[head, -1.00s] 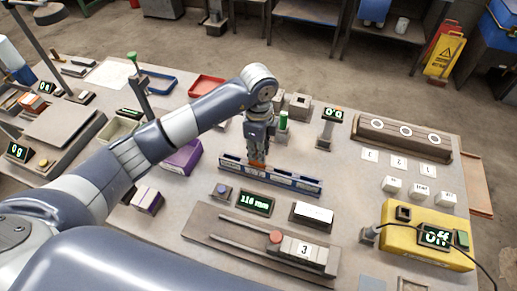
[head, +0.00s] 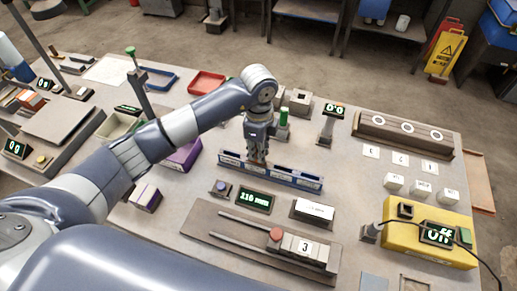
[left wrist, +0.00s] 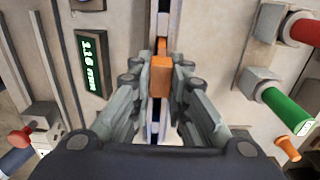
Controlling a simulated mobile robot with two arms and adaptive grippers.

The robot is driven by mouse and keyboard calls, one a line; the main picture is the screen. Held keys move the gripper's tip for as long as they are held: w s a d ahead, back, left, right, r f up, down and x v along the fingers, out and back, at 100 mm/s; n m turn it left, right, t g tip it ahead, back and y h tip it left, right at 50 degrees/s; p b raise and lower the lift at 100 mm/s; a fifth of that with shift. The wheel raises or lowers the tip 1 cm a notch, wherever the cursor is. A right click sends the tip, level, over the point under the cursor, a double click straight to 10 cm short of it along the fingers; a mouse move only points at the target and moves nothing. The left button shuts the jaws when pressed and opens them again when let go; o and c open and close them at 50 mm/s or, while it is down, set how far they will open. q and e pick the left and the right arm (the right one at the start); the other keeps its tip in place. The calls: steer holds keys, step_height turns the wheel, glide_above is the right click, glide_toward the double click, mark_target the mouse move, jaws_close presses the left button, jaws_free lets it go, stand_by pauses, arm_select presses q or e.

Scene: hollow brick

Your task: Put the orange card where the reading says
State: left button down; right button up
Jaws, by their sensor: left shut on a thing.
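My left gripper (head: 257,158) is shut on the orange card, low over the long blue rack (head: 299,179). In the left wrist view the orange card (left wrist: 161,78) sits between the two fingers of the left gripper (left wrist: 161,88), in line with the narrow rack (left wrist: 163,20). I cannot tell whether the card's lower edge is inside the rack. A dark display (head: 254,201) in front of the rack reads 116 mm in green. It also shows in the left wrist view (left wrist: 93,62). My right gripper is out of view.
A slide with a block marked 3 (head: 305,247) lies in front of the display. A purple box (head: 184,154) stands left of the rack. A green-topped post (head: 283,118) stands close behind my gripper. A yellow device (head: 405,240) reads Off at the right.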

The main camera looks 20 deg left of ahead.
arm_select(q)
steer(key=shift+f+b, duration=0.45)
steer(key=shift+f, duration=0.3)
steer(key=c, duration=1.5)
jaws_free()
steer(key=shift+o, duration=0.2)
steer(key=shift+r, duration=0.2)
step_height(320, 180, up, 12)
steer(key=shift+f, duration=0.1)
steer(key=shift+f, duration=0.15)
